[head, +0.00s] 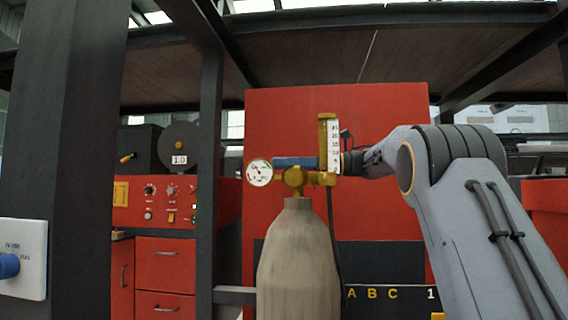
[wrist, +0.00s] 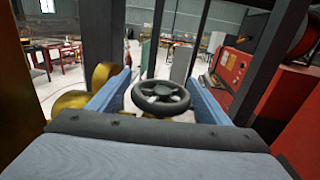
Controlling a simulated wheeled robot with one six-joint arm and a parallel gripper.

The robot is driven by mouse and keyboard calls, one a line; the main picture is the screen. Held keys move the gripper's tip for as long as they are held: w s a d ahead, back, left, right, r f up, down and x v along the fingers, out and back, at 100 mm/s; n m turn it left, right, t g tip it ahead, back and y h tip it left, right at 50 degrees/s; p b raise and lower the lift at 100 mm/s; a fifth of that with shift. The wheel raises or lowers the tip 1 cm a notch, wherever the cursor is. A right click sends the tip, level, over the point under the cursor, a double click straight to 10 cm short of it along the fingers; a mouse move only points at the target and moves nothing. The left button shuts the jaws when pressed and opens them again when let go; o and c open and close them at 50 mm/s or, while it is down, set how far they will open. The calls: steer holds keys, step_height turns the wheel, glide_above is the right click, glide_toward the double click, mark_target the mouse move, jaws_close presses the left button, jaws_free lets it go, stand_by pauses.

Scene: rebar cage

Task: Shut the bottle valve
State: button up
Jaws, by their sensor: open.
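The grey gas bottle (head: 298,262) stands upright in the head view, with a brass valve (head: 294,180) on its neck. The valve's dark handwheel (wrist: 161,97) is in the middle of the wrist view. My gripper (wrist: 157,82) is open, with one blue finger on each side of the handwheel. Whether the fingers touch its rim, I cannot tell. In the head view, my gripper (head: 276,162) reaches in from the right, just above the brass valve, and the handwheel is hidden there.
A round pressure gauge (head: 260,173) sits left of the valve, and an upright flow tube (head: 329,142) stands right of it, close to my gripper. A dark post (head: 209,180) and a red panel (head: 385,215) are behind. Red drawers (head: 166,262) stand at left.

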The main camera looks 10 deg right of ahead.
steer(key=c, duration=1)
steer(key=t+b, duration=0.1)
steer(key=b, duration=0.1)
steer(key=m+b, duration=0.1)
steer(key=b, duration=0.1)
steer(key=shift+w+f+t, duration=0.15)
steer(key=shift+w+t, duration=0.05)
steer(key=shift+t, duration=0.2)
steer(key=m+t+b, duration=0.1)
steer(key=b, duration=0.1)
steer(key=m+t+h+b, duration=0.1)
steer(key=b, duration=0.1)
steer(key=shift+w+d+t+h+b, duration=0.15)
steer(key=shift+w+t+h+b, duration=0.15)
steer(key=shift+b, duration=0.1)
steer(key=shift+r, duration=0.2)
steer(key=o, duration=1)
